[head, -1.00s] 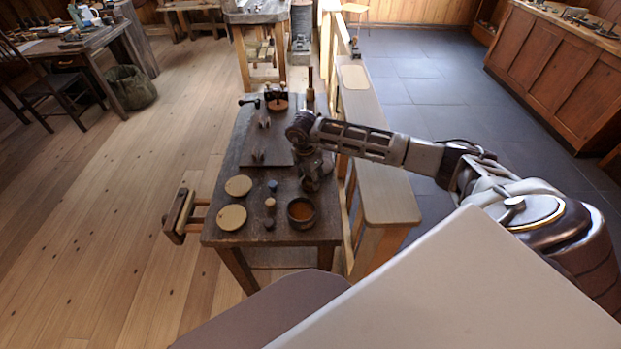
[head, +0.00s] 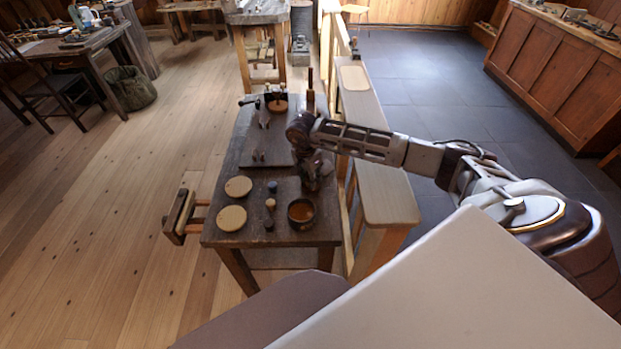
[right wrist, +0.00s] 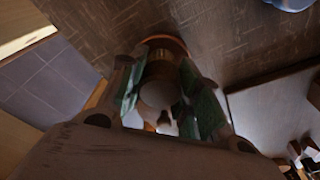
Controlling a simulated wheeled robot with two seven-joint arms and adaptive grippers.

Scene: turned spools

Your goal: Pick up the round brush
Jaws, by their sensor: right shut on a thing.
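My right gripper (head: 314,182) is over the right side of the small dark workbench (head: 225,190), behind the dark round bowl (head: 301,212). In the right wrist view its green-padded fingers (right wrist: 162,98) are shut on a rounded tan-brown thing, which I take to be the round brush (right wrist: 158,92). A reddish-brown round edge shows just beyond it; I cannot tell whether that belongs to the brush. In the head view the gripper mostly hides the held thing. My left gripper is not in view.
Two pale discs (head: 238,187) and several small knobs (head: 270,203) stand left of the bowl. A dark board (head: 265,152) with small pieces lies behind them. A wooden rail (head: 385,190) runs along the bench's right side. A vise (head: 178,215) juts out left.

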